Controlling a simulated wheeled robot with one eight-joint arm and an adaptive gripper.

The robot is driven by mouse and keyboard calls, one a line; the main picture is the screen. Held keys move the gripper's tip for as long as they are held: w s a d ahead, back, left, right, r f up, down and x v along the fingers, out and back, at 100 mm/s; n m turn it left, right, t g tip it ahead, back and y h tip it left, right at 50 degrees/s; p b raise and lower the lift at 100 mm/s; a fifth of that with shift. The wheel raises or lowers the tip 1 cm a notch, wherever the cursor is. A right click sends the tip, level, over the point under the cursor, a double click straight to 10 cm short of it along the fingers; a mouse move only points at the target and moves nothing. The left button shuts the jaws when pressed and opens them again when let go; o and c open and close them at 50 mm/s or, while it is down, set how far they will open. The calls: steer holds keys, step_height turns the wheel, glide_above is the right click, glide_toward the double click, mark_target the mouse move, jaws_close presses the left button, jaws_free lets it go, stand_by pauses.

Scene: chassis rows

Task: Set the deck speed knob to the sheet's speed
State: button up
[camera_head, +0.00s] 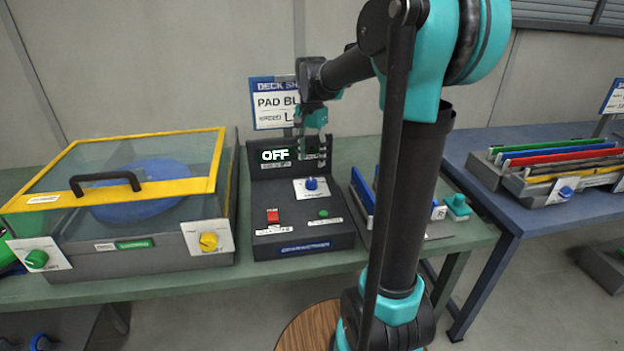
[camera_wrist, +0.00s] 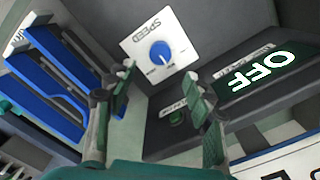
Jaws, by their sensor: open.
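The blue speed knob (camera_head: 311,183) sits on a white plate on the dark control deck (camera_head: 305,236). In the wrist view the knob (camera_wrist: 160,54) shows on a plate marked SPEED, beyond my fingertips; its setting is too small to read. My gripper (camera_head: 314,160) hangs above the knob in the head view, open and empty; its two fingers (camera_wrist: 157,90) are spread in the wrist view and apart from the knob. The sheet (camera_head: 270,104) stands behind the deck, reading "PAD BL" and a speed beginning with "L"; my arm hides the rest.
The deck's display (camera_head: 275,155) reads OFF. A red switch (camera_head: 273,216) and a green button (camera_head: 323,213) are on the deck. A yellow-framed clear-lidded box (camera_head: 130,262) stands left; a rack with blue bars (camera_head: 362,190) stands right, partly behind my arm.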

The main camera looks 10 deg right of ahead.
mark_target(311, 180)
step_height(311, 180, down, 9)
steer(key=shift+r, duration=0.15)
steer(key=shift+c, duration=0.2)
steer(key=c, duration=1.1)
steer(key=shift+n, duration=0.3)
steer(key=n, duration=0.5)
steer(key=shift+n, duration=0.3)
steer(key=n, duration=0.5)
steer(key=shift+n, duration=0.3)
